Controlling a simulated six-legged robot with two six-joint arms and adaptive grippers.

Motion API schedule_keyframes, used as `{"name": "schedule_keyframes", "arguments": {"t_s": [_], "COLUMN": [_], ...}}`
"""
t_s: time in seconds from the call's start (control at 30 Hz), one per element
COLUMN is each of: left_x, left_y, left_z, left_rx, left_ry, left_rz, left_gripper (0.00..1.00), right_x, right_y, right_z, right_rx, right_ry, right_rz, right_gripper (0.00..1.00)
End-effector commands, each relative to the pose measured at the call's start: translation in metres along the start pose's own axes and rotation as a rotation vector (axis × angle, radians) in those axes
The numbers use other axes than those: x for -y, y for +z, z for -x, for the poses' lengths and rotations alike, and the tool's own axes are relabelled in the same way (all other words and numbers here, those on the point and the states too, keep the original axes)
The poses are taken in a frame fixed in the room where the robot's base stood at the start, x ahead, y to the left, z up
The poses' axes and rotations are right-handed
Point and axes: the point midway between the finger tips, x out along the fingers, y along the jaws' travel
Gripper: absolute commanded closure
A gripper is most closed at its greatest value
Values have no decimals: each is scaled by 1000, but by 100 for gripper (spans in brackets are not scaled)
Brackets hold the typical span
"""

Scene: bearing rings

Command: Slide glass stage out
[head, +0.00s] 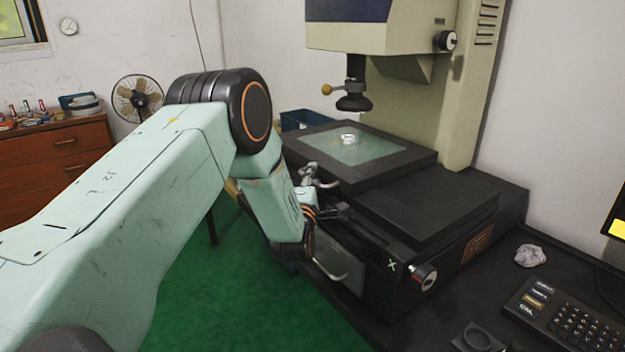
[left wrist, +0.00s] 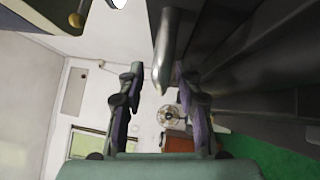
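The glass stage is a black frame (head: 402,160) around a greenish glass pane (head: 375,152), with a small shiny ring (head: 348,139) on the glass. It sits under the lens of the measuring machine, offset to the back left over a black lower slab (head: 425,208). My left gripper (head: 318,188) is at the stage's near left side, partly hidden by its own wrist. In the left wrist view its two fingers (left wrist: 160,88) stand apart. A rounded metal bar (left wrist: 166,45) reaches between their tips; contact cannot be told. My right gripper is not in view.
The lens (head: 354,95) hangs above the glass. A knob (head: 424,277) and a bent metal handle (head: 332,270) are on the machine's front. A keyboard (head: 565,315) and crumpled cloth (head: 529,256) lie at the right. Green floor (head: 210,300) is open below my arm.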

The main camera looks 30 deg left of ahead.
Motion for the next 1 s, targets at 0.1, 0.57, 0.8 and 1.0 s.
{"name": "schedule_keyframes", "arguments": {"t_s": [0.1, 0.57, 0.8, 1.0], "left_x": [0, 0, 0, 0], "left_y": [0, 0, 0, 0], "left_z": [0, 0, 0, 0], "left_rx": [-1, 0, 0, 0], "left_ry": [-1, 0, 1, 1], "left_rz": [0, 0, 0, 0], "left_gripper": [70, 100, 100, 100], "right_x": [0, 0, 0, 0], "right_y": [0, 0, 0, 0], "right_z": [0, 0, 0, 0], "right_rx": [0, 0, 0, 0], "right_ry": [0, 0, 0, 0], "right_rz": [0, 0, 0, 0], "right_gripper": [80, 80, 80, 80]}}
